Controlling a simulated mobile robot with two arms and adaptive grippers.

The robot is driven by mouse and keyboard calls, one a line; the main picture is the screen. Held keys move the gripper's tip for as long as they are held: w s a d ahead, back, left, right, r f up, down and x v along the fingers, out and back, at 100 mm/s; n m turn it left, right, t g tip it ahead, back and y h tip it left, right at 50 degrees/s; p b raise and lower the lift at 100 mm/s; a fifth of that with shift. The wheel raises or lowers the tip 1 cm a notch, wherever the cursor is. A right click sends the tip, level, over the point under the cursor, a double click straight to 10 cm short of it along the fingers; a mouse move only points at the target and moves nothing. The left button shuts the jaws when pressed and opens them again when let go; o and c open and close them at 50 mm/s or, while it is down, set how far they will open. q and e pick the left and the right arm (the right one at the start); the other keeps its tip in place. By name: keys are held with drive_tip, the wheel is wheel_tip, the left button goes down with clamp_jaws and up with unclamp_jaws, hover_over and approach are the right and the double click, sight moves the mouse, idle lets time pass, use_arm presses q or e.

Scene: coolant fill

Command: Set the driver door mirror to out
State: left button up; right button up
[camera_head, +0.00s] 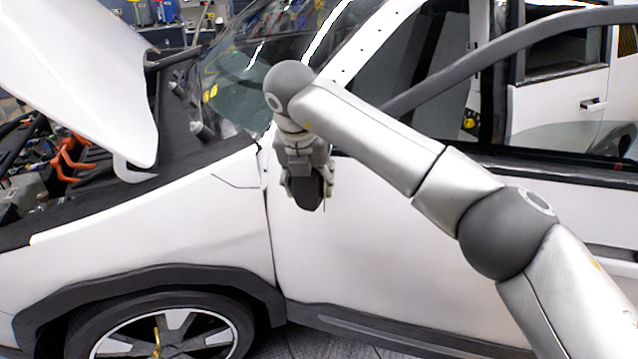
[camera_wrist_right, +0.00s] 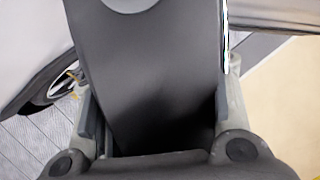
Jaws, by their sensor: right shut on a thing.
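The driver door mirror (camera_head: 307,193) is a dark housing at the front upper corner of the white driver door (camera_head: 400,240). Most of it is hidden behind my right gripper (camera_head: 306,180) in the head view. In the right wrist view the mirror's smooth dark housing (camera_wrist_right: 150,75) fills the space between the two fingers, one on each side. My right gripper is shut on it. Its glass face does not show, and I cannot tell its fold angle. My left gripper is not in view.
The white car stands side-on, with its hood (camera_head: 80,70) raised at the left and the front wheel (camera_head: 165,330) below. The windshield (camera_head: 235,80) lies behind the gripper. My right arm crosses in front of the door and window. Orange cables (camera_head: 68,155) show in the engine bay.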

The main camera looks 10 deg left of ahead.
drive_tip(key=shift+a+r, duration=0.15)
drive_tip(key=shift+a, duration=0.25)
drive_tip(key=o, duration=1.5)
drive_tip(key=shift+a, duration=0.15)
drive_tip(key=shift+c, duration=0.2)
drive_tip(key=v, duration=1.2)
